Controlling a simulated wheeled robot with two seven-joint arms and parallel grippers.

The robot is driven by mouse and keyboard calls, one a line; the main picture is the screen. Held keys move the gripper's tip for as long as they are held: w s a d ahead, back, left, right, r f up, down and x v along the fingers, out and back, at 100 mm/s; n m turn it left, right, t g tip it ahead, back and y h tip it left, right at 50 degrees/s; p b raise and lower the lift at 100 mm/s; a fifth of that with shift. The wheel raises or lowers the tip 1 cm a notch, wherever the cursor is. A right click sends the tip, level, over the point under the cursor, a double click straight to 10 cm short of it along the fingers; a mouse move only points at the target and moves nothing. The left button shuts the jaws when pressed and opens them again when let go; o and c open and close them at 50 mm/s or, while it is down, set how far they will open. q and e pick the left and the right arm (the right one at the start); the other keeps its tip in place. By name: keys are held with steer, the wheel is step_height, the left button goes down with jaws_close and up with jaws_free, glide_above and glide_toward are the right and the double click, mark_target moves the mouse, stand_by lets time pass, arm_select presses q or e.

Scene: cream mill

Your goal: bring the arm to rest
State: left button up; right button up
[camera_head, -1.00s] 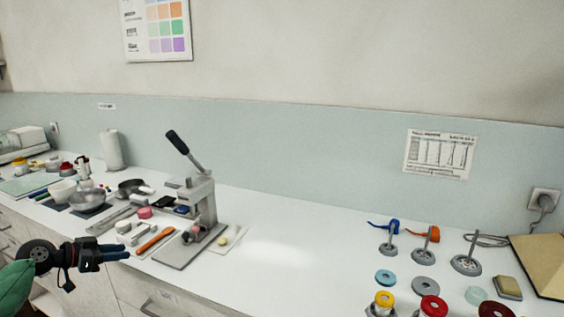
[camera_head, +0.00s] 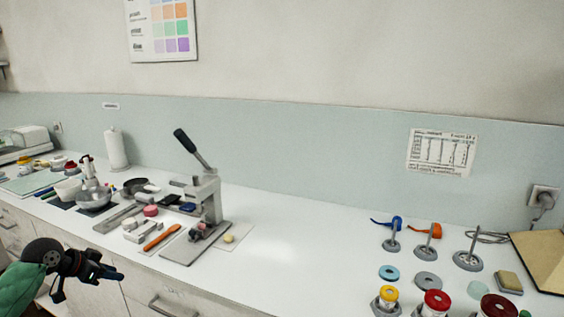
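My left gripper (camera_head: 112,273) is at the lower left, in front of the counter's drawer fronts and below the counter edge. Its dark fingers point right and hold nothing that I can see. The fingers look close together, but the angle hides whether there is a gap between them. My green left arm (camera_head: 22,287) comes in from the left edge. My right gripper is not in view.
A lever press (camera_head: 207,205) stands on the white counter (camera_head: 285,245). An orange-handled tool (camera_head: 161,237) and a metal bowl (camera_head: 94,200) lie left of it. Jars, including a red-lidded jar (camera_head: 436,302), and stands are at right. The counter's middle is clear.

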arm_select(q)
steer(key=s+d+f+n+g+y, duration=0.1)
steer(key=s+d+f, duration=0.7)
steer(key=s+d, duration=0.3)
steer(key=s+d+f+n+g+y, duration=0.1)
steer(key=s+d+f+n+g, duration=0.1)
steer(key=s+d+f, duration=0.7)
steer(key=s+d+f+n+g+y, duration=0.1)
steer(key=s+d+f+g, duration=0.1)
steer(key=s+d+f, duration=0.6)
steer(key=s+d, duration=0.5)
steer(key=s, duration=0.8)
steer(key=shift+s+f+n, duration=0.2)
steer(key=shift+n, duration=0.1)
steer(key=shift+r, duration=0.1)
